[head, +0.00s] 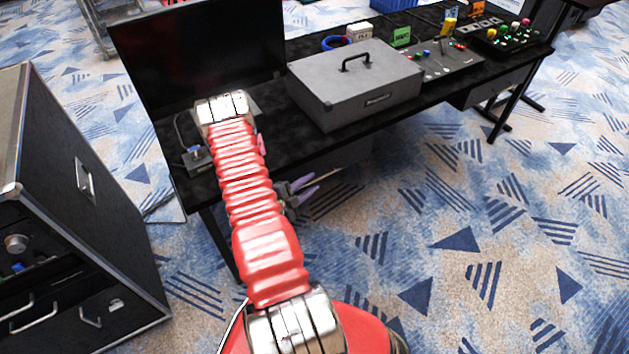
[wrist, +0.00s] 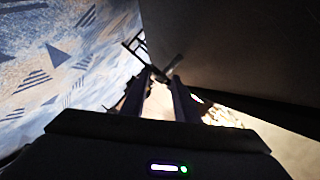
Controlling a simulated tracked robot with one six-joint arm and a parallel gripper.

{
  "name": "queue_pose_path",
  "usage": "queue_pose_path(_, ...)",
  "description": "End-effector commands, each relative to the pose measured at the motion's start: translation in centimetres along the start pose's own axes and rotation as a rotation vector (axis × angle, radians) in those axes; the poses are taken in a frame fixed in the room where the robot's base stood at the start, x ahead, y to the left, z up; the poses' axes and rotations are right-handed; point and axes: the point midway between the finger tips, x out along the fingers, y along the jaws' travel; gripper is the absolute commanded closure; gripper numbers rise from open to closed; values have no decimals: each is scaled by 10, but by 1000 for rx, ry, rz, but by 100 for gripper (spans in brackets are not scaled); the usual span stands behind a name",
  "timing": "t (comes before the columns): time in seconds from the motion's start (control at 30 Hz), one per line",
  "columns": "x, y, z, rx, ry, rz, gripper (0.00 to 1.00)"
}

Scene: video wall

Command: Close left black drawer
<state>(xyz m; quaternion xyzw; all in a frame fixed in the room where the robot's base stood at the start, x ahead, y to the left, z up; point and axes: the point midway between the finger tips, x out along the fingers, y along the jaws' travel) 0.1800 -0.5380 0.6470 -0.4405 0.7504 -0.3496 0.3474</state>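My gripper (head: 312,186), with purple fingers, is low beside the desk's front edge, close to this box. In the wrist view the two fingers (wrist: 161,75) are apart with nothing between them. A large dark flat panel (wrist: 235,45) fills the right of that view, beside the fingers. I cannot tell whether they touch it.
A grey case (head: 350,80) and a control panel (head: 440,60) stand on the desk. Another drawer (head: 495,88) is under its right end. A black monitor (head: 200,50) is at the back left. A black rack cabinet (head: 85,235) stands at the left. The carpet (head: 450,230) at right is clear.

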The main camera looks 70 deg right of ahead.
Motion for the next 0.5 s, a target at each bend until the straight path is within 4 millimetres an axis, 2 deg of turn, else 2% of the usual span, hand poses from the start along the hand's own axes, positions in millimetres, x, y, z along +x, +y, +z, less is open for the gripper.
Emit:
queue_pose_path(0.1, -20, 0, 1, -1, -3, -1, 72)
queue_pose_path(0.5, -76, 1, 1, -3, -3, 1, 72)
